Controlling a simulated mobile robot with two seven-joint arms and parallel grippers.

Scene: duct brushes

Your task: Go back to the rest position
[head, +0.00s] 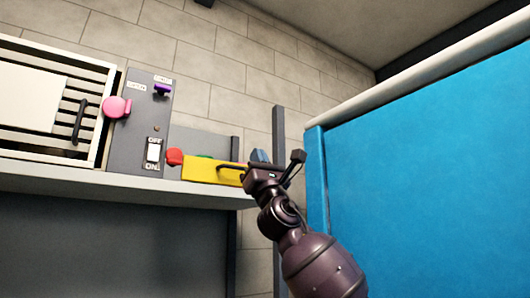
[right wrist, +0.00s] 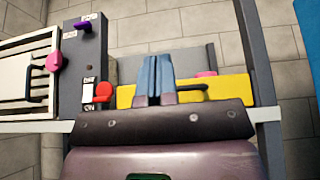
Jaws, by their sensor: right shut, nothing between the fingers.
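My right gripper (head: 260,157) is in front of the right end of the shelf, beside a yellow block (head: 205,170) in the picture. Its blue-grey fingers are together with nothing between them. In the right wrist view, the shut fingers (right wrist: 155,76) stand in front of the yellow block (right wrist: 235,88) and cover its middle. I cannot tell whether they touch it. My left gripper is not in view.
A grey panel (head: 135,128) has an off/on switch (head: 153,149), with pink (head: 116,107), purple (head: 162,89) and red (head: 175,157) knobs nearby. A white slatted unit (head: 85,113) stands left on the shelf (head: 100,183). A large blue panel (head: 430,170) stands right.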

